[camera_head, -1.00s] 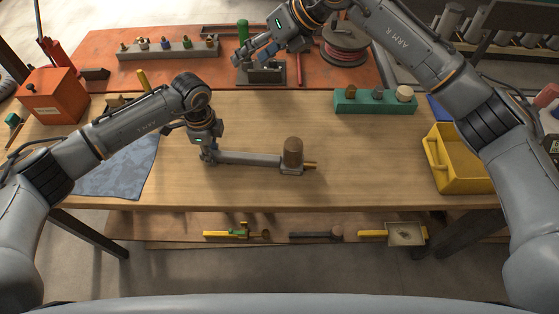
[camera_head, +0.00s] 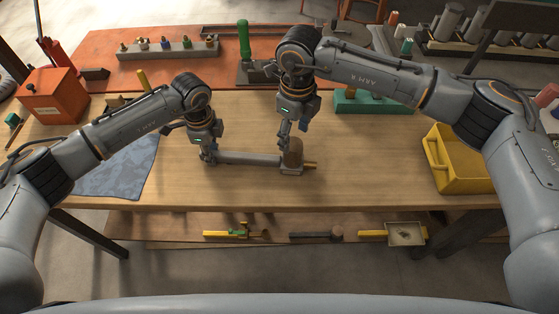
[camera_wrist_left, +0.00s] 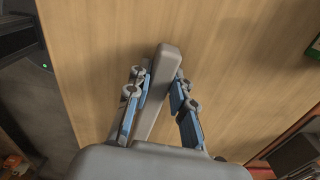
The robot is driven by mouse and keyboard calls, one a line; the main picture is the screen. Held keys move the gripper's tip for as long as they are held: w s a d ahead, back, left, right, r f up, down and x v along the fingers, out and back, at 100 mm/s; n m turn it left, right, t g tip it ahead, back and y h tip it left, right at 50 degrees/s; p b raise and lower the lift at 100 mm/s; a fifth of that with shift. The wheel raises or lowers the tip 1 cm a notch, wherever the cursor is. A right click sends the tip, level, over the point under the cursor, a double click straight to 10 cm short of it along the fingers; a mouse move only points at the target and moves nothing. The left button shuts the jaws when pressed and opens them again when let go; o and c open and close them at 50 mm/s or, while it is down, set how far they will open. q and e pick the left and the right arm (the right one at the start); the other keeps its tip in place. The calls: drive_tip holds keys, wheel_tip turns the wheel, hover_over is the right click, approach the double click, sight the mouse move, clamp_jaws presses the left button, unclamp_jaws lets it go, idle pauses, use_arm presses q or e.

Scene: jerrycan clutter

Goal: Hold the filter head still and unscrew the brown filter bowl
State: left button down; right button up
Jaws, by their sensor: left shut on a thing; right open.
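The brown filter bowl (camera_head: 293,157) stands upright on the grey filter head (camera_head: 291,170), with a brass fitting (camera_head: 310,165) at its right. A long grey bar (camera_head: 245,159) runs left from the head across the bench. My left gripper (camera_head: 208,157) is shut on the bar's left end; in the left wrist view the bar (camera_wrist_left: 158,85) lies between the two blue-sided fingers (camera_wrist_left: 160,112). My right gripper (camera_head: 293,133) is open and points down just above the bowl, its fingers partly covering the bowl's top. I cannot tell whether they touch it.
A yellow bin (camera_head: 460,165) stands on the bench's right. A green block (camera_head: 375,103) is behind my right arm, a blue-grey cloth (camera_head: 118,170) at left and an orange box (camera_head: 52,95) at back left. Tools lie on the lower shelf. The front of the bench is clear.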

sight(293, 144)
drive_tip(key=shift+f, duration=1.7)
drive_tip(key=c, duration=1)
drive_tip(key=n, duration=0.5)
drive_tip(key=shift+n, duration=1)
drive_tip(key=n, duration=0.3)
drive_tip(key=shift+r, duration=0.1)
